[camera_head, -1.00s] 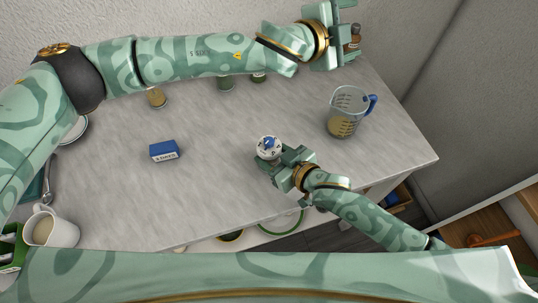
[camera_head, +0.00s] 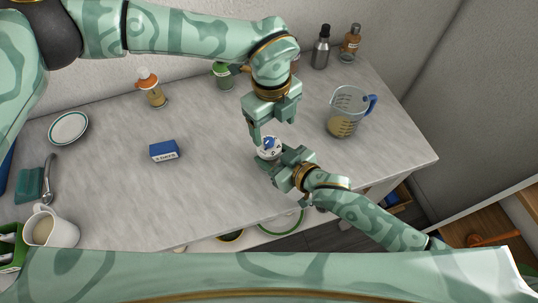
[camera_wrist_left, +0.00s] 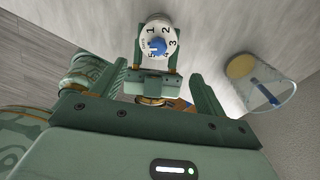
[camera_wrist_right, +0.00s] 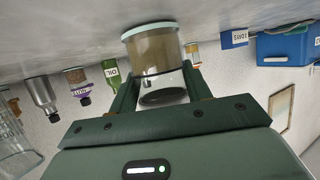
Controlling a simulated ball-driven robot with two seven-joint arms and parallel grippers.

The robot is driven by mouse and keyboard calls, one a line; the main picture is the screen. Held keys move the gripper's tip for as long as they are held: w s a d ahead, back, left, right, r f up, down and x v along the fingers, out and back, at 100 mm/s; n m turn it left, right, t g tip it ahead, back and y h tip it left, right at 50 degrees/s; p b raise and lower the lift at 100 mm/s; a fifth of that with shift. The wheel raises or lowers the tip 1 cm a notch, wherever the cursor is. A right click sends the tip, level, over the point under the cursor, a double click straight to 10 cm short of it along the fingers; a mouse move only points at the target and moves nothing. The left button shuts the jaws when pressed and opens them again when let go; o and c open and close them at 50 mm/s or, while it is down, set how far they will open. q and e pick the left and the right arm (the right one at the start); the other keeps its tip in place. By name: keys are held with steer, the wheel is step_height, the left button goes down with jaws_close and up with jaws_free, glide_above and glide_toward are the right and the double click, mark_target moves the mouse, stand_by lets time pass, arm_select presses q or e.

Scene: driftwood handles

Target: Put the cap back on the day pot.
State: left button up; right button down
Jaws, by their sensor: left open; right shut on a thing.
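The day pot (camera_wrist_right: 155,55), a round jar with tan contents and a pale green rim, stands between the fingers of my right gripper (camera_head: 283,158), which is shut on it. Its white numbered top (camera_head: 268,147) with a blue piece at the centre faces up, and shows in the left wrist view (camera_wrist_left: 158,29). I cannot tell a separate cap from this top. My left gripper (camera_head: 270,131) is open just above and behind it, pointing down, its fingers apart with nothing between them. Whether the pot's base touches the table is hard to tell.
A blue box marked in days (camera_head: 164,151) lies left on the grey table (camera_head: 210,190). A measuring jug (camera_head: 346,113) stands right. Several bottles line the back, including an orange-capped one (camera_head: 151,88). A mug (camera_head: 50,228) and plate (camera_head: 69,128) are at left.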

mark_target(269, 140)
arm_select(q)
steer(key=shift+w+a+y, duration=0.3)
steer(key=shift+a, duration=0.25)
steer(key=shift+f, duration=4.05)
steer(key=c, duration=1)
steer(key=o, duration=1.1)
steer(key=shift+r, duration=0.15)
